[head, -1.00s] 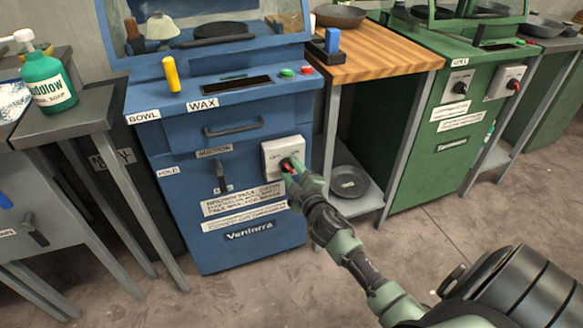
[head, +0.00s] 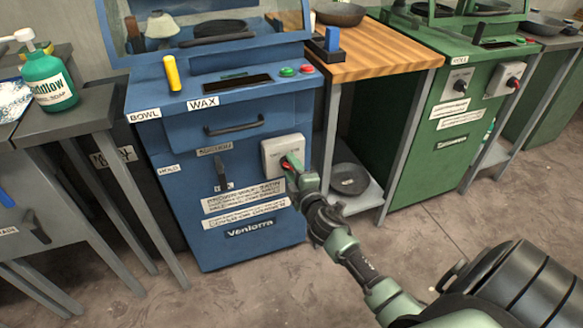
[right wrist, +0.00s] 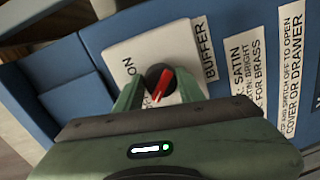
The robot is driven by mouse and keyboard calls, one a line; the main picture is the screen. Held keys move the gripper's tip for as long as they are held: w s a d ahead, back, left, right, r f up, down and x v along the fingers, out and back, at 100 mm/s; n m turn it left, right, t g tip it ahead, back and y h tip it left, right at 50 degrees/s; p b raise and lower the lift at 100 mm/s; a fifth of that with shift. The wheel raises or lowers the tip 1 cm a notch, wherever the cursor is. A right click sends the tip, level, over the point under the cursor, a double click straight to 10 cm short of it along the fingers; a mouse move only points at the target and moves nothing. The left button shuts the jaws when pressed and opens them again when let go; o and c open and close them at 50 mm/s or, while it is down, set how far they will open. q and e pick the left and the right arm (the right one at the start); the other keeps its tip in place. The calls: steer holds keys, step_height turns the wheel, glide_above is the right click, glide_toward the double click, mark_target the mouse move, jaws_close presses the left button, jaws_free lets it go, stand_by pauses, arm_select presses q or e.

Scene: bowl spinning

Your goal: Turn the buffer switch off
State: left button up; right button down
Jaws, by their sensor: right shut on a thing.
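The buffer switch is a light grey box (head: 272,152) on the front of the blue machine, with a red-marked black knob (right wrist: 161,84). My right gripper (head: 292,170) is at this knob. In the right wrist view, the fingers of my right gripper (right wrist: 159,88) stand on both sides of the knob and are shut on it. The knob's red bar is tilted in that view. The box carries an "ON" label, and "BUFFER" is printed on a strip beside it. The other position label is hidden by the gripper. My left gripper is not in view.
The blue machine (head: 265,255) has a drawer handle (head: 234,126), a lever (head: 221,175) and green and red buttons on top. A wooden-topped table (head: 372,58) and a green machine (head: 425,150) stand to the right. A soap bottle (head: 48,82) stands at left.

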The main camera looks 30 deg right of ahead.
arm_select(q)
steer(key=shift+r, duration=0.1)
arm_select(e)
steer(key=c, duration=0.9)
jaws_free()
steer(key=shift+s+a, duration=0.1)
steer(key=shift+s, duration=0.1)
arm_select(q)
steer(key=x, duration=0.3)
steer(key=shift+p, duration=0.4)
arm_select(e)
steer(key=v, duration=0.7)
steer(key=shift+s, duration=0.2)
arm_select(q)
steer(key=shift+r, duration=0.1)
